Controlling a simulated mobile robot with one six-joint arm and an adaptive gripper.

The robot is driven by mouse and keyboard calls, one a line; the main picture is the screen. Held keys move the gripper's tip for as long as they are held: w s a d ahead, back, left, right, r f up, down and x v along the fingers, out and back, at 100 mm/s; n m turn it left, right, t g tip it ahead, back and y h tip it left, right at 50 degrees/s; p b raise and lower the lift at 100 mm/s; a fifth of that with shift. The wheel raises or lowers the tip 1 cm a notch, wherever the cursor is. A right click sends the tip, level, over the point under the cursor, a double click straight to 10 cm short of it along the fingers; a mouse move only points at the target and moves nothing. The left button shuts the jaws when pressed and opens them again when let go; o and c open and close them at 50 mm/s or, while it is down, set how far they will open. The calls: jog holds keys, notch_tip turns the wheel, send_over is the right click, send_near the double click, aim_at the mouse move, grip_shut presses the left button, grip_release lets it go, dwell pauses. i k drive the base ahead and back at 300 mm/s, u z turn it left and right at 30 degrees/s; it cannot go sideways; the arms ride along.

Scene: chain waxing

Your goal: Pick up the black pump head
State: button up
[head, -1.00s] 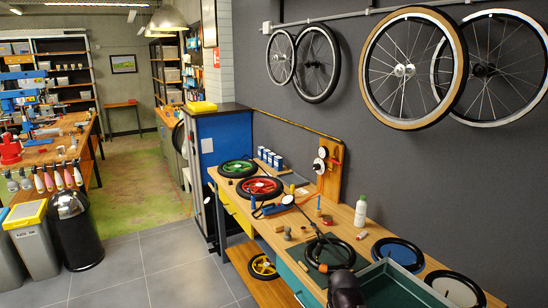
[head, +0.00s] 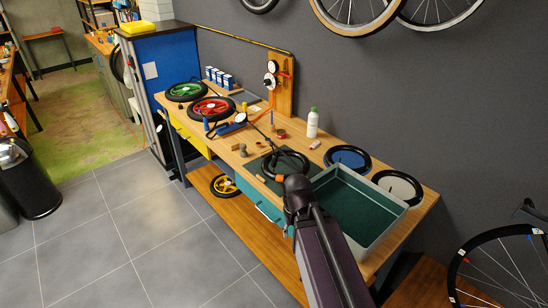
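I cannot make out the black pump head for certain in the head view. A blue pump-like tool with a round white gauge (head: 240,118) lies on the wooden workbench (head: 230,147). A thin dark line, perhaps its hose, runs from there toward a black ring (head: 301,158) on a dark green mat (head: 256,164). My dark arm rises from the bottom of the picture and ends in front of the ring and mat, covering part of them. My gripper's fingers do not show.
A green tray (head: 397,222) stands right of my arm. Behind it lie a blue disc (head: 348,158) and a white disc (head: 398,186), both black-rimmed. A white bottle (head: 312,124) stands behind the mat. Red (head: 212,107) and green (head: 186,91) wheels lie farther left.

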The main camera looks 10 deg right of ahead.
aim_at(275, 159)
jog(key=u, duration=0.55)
jog(key=i, duration=1.5)
jog(key=z, duration=0.05)
